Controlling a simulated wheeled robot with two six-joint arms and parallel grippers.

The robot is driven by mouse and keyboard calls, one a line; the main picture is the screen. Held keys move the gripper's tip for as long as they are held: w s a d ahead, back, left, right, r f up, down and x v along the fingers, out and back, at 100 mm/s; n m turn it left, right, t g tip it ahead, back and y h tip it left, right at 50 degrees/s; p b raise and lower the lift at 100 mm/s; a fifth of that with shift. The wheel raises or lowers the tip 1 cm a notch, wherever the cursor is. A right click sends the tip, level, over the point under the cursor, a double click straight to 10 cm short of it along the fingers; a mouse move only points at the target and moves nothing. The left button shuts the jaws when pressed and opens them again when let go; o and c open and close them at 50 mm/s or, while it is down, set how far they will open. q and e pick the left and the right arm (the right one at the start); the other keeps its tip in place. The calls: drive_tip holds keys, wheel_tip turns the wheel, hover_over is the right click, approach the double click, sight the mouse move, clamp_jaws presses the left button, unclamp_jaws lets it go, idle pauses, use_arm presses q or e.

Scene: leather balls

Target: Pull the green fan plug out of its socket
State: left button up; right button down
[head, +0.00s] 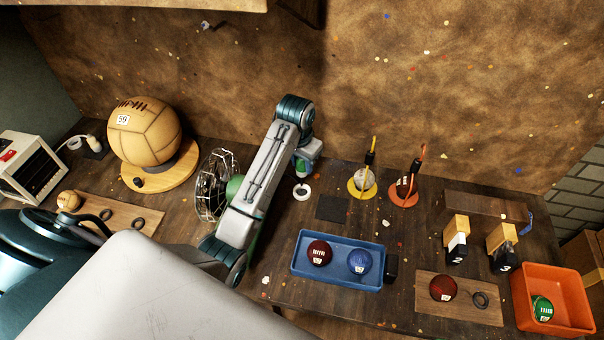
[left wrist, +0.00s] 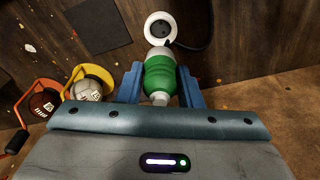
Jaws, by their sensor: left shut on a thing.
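The green fan plug (left wrist: 160,76), green with white ends, is between the blue fingers of my left gripper (left wrist: 158,72), which is shut on it. The plug also shows under the gripper (head: 304,158) in the head view, partly hidden by it. The white round socket (head: 302,191) lies on the table just below the plug; its dark face shows uncovered, and the plug appears apart from it. The socket also shows in the left wrist view (left wrist: 161,27), just beyond the plug's white end. The wire-caged fan (head: 211,185) stands left of my arm, partly hidden by it. My right gripper is not in view.
A dark square mat (head: 333,208), a yellow stand (head: 362,189) and an orange stand (head: 404,195) with balls lie right of the socket. A blue tray (head: 300,268) holds two balls nearer the front. A large ball (head: 146,135) stands left of the fan.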

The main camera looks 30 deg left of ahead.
use_arm(q)
drive_tip(key=shift+f, duration=1.3)
